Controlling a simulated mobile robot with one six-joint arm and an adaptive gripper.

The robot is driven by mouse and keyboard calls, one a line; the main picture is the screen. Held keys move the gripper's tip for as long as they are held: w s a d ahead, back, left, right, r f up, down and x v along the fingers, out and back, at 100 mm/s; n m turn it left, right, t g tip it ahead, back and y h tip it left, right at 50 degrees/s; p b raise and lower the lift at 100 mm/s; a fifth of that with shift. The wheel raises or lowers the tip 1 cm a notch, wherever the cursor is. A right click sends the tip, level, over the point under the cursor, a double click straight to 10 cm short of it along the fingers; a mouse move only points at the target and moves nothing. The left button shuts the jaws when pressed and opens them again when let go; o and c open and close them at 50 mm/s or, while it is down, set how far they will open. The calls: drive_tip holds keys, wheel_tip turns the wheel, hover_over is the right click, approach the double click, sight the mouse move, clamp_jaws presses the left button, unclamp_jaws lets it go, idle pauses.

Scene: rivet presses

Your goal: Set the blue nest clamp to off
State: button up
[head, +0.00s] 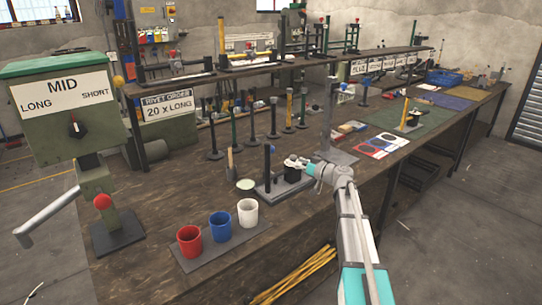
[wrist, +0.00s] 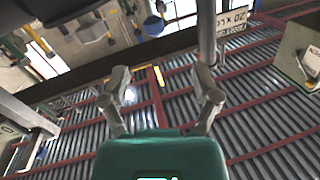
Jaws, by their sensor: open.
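My gripper (head: 293,163) is over the workbench in the head view, at a dark round part on a small base plate (head: 285,188). In the wrist view its two fingers (wrist: 162,88) are spread, with nothing between them. A dark post with a blue top (head: 268,149) stands on the same plate, just left of my gripper. A taller stand with a blue knob (head: 365,81) is farther back. I cannot tell which blue part is the nest clamp, or its setting; my gripper hides part of the plate's fixture.
Red (head: 190,241), blue (head: 220,226) and white (head: 248,212) cups stand in front. A grey column stand (head: 328,120) rises close behind my gripper. Several dark and yellow posts stand beyond. A green press labelled MID (head: 65,105) is at left.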

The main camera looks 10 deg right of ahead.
drive_tip(key=shift+w+d+r+t, duration=0.15)
drive_tip(key=shift+w+d+t, duration=0.15)
drive_tip(key=shift+d, duration=0.1)
drive_tip(key=shift+w+a, duration=0.1)
drive_tip(key=x, duration=1.3)
drive_tip(key=shift+w+a, duration=0.2)
drive_tip(key=shift+c, duration=0.3)
clamp_jaws()
